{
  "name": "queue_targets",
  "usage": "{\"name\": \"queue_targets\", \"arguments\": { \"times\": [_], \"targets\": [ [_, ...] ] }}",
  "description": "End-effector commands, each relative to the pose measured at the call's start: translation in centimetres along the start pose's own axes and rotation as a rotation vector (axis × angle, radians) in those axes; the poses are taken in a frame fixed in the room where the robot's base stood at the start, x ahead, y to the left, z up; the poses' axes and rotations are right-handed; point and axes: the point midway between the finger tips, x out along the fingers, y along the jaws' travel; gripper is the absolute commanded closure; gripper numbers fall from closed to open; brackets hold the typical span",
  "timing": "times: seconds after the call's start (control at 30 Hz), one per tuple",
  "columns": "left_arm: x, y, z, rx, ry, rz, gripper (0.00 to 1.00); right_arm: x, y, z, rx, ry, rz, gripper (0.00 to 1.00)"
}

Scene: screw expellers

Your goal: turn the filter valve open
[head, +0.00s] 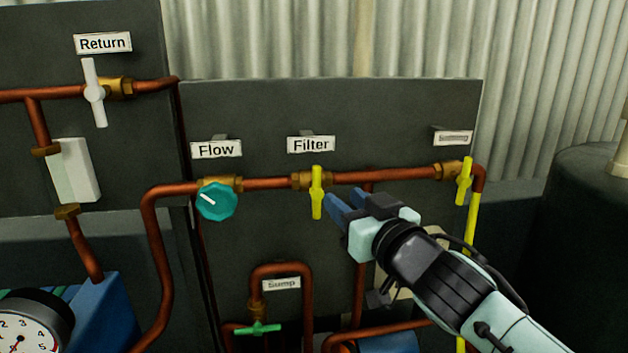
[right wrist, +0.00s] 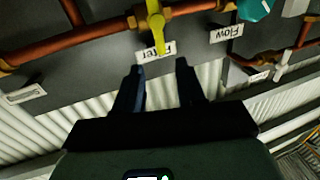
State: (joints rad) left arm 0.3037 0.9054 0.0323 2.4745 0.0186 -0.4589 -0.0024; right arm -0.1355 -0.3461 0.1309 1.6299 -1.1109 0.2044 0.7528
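The filter valve (head: 317,192) has a yellow lever handle that stands upright, across the horizontal copper pipe, below the "Filter" label (head: 311,144). My right gripper (head: 340,204) reaches in from the lower right, its blue fingers just right of the handle in the head view. In the right wrist view, the gripper (right wrist: 161,70) is open with an empty gap between its two fingers. The yellow handle (right wrist: 155,25) lies ahead of the fingertips, roughly in line with that gap. I see no finger closed on it. My left gripper is not in view.
A teal flow knob (head: 216,200) is left of the filter valve. Another yellow valve (head: 464,181) is at the right, a green sump valve (head: 257,329) below and a white return valve (head: 94,92) upper left. Copper pipes (head: 386,175) run across the dark panel (head: 400,110).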

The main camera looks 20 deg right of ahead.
Motion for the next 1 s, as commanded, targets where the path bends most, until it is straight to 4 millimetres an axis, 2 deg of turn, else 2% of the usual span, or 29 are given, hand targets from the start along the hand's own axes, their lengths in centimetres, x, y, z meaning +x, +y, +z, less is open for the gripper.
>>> {"name": "queue_targets", "arguments": {
  "times": [0.3,0.5,0.7,1.0],
  "targets": [
    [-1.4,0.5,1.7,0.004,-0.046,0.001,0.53,6.9,-0.1,0.1,0.000,-0.006,-0.001,0.61],
    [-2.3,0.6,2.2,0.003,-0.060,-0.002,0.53,10.1,0.0,0.0,0.000,-0.004,-0.001,0.61],
    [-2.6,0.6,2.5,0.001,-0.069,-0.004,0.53,11.6,0.0,0.1,0.001,-0.003,-0.001,0.61],
    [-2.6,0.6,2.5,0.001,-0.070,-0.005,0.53,11.8,0.0,0.2,0.000,-0.003,-0.001,0.61]
  ]
}}
